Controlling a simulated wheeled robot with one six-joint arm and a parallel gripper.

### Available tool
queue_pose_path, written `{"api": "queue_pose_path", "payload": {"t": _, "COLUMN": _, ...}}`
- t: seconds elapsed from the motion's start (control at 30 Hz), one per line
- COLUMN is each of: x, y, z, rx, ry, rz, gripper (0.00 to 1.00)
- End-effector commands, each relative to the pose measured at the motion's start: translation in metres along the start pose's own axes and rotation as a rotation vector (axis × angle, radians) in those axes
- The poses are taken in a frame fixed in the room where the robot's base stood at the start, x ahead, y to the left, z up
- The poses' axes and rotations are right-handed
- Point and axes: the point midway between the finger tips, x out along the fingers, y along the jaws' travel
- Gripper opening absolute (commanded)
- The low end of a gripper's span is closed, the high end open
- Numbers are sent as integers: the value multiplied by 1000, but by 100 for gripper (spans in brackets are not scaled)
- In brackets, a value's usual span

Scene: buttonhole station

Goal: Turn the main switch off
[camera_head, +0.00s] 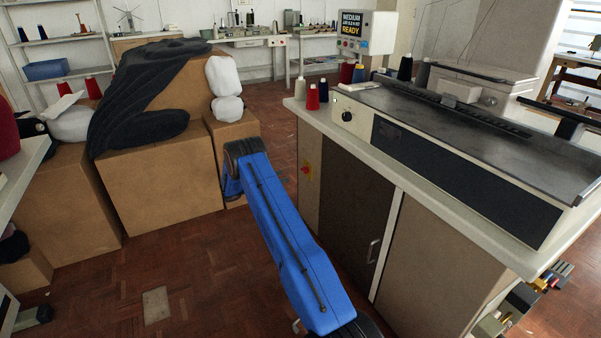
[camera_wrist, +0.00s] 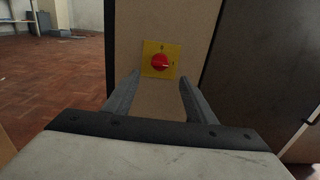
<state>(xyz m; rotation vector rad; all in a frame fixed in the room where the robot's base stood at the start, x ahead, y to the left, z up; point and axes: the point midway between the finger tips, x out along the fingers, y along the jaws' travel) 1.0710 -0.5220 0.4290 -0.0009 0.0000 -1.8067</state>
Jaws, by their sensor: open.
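The main switch is a red rotary knob (camera_wrist: 160,62) on a yellow square plate (camera_wrist: 151,72), fixed to the tan side panel of the cabinet. It also shows small in the head view, as a red and yellow patch (camera_head: 305,169) on the cabinet's end. My gripper (camera_wrist: 158,82) is open and empty in the wrist view. Its two grey fingers point toward the plate, one to each side and below the knob, apart from it. In the head view my blue arm reaches toward the cabinet's end and my gripper cannot be made out.
The cabinet's dark door (camera_head: 355,215) with a metal handle is right of the panel. A machine (camera_head: 470,150) and thread spools (camera_head: 312,97) stand on the worktop above. Cardboard boxes (camera_head: 160,175) with dark cloth stand left. Wooden floor (camera_head: 200,270) is clear between them.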

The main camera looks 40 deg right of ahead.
Motion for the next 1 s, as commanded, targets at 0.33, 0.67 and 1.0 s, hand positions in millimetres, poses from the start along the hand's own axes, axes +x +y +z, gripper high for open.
{"api": "queue_pose_path", "payload": {"t": 0.33, "x": 63, "y": -1, "z": 0, "rx": 1, "ry": 1, "rz": -2, "gripper": 51}}
{"api": "queue_pose_path", "payload": {"t": 0.67, "x": 110, "y": 0, "z": 0, "rx": 1, "ry": 0, "rz": -1, "gripper": 51}}
{"api": "queue_pose_path", "payload": {"t": 1.0, "x": 121, "y": 0, "z": 0, "rx": 1, "ry": 1, "rz": 0, "gripper": 51}}
